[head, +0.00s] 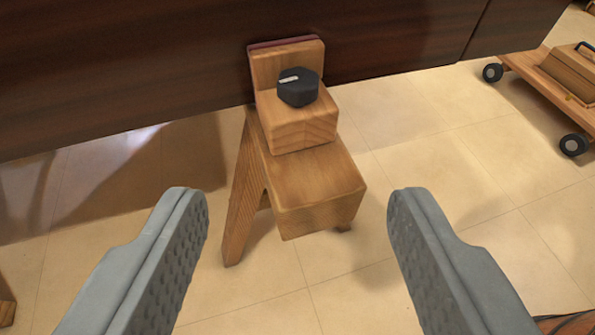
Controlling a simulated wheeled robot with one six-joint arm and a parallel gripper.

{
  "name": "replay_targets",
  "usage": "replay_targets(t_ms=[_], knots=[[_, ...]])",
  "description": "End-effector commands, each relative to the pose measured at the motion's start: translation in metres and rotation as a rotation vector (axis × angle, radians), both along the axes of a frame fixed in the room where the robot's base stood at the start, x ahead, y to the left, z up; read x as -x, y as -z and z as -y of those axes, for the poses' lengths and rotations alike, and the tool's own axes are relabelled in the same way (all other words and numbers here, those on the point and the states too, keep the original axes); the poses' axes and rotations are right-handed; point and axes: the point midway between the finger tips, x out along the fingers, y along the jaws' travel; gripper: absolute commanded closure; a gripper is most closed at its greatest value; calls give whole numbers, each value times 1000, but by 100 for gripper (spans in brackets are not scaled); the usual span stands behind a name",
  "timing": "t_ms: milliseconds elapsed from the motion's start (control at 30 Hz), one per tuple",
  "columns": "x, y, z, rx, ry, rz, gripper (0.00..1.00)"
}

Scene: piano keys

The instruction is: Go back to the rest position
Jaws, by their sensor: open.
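My gripper (298,218) is open and empty. Its two grey padded fingers come in from the lower left and lower right, with a wide gap between them. Between and beyond the fingertips stands a wooden stand (312,182) with a splayed leg. A wooden block (300,128) sits on top of it and carries a black knob (298,88) with a white pointer mark. The pointer aims to the left. The fingers appear clear of the stand and the knob.
A dark brown wooden panel (150,75) runs across the top, behind the block. A wooden dolly (550,75) with black wheels stands at the upper right. The tiled floor (390,290) is mostly clear. A dark object shows at the lower right corner.

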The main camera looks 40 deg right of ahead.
Motion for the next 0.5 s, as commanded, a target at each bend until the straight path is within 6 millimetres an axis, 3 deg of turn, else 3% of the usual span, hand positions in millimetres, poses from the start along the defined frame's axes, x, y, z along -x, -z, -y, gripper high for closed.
replay_targets(t_ms=[167, 500], knots=[[-11, -20, 10, -39, -28, 41, 44], [-48, -128, 63, -203, -210, 255, 44]])
